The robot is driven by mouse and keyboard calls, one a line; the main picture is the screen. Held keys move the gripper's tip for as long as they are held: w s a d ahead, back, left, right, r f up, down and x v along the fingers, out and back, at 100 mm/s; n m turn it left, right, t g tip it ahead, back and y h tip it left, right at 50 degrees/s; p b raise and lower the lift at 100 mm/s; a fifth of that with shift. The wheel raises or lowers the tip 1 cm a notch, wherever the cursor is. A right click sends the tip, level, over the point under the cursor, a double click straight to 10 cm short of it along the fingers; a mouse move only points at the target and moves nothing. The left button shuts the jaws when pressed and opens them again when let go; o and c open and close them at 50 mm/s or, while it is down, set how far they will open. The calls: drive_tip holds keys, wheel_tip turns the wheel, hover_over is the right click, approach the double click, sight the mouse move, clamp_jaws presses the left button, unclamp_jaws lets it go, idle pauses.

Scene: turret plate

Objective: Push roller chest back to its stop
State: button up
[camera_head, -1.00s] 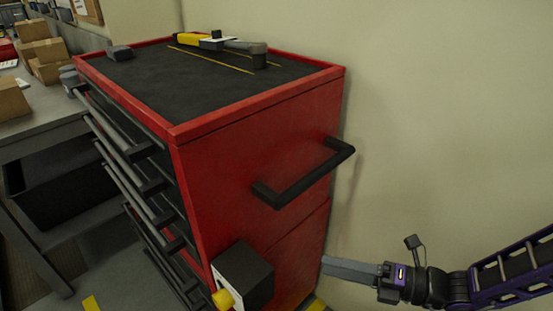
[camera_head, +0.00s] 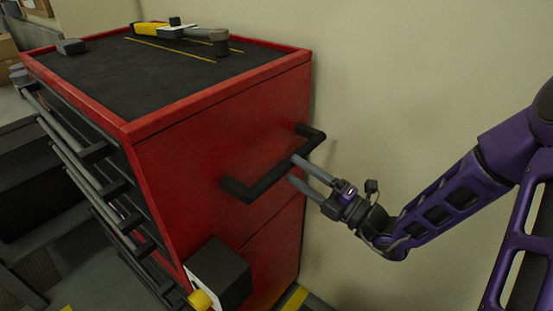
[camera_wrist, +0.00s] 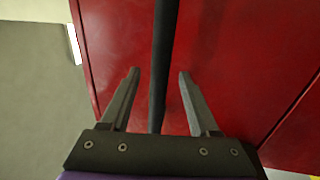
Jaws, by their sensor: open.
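The red roller chest (camera_head: 225,140) stands against the pale wall in the head view, with a dark top and several drawers on its left face. Its black side handle (camera_head: 275,176) sticks out from the right side panel. My gripper (camera_head: 297,170) is open at the far part of this handle. In the wrist view the handle bar (camera_wrist: 162,70) runs between the two fingers of my gripper (camera_wrist: 158,78), apart from both, with the red side panel (camera_wrist: 225,45) behind. The chest's stop is not clearly visible.
A yellow-handled tool (camera_head: 165,29) and a small grey block (camera_head: 71,47) lie on top. A workbench stands at the left. The wall (camera_head: 430,70) is close behind.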

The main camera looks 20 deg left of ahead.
drive_tip(key=x, duration=0.6)
drive_tip(key=shift+a, duration=0.25)
drive_tip(key=shift+w, duration=0.15)
clamp_jaws()
idle(1.0)
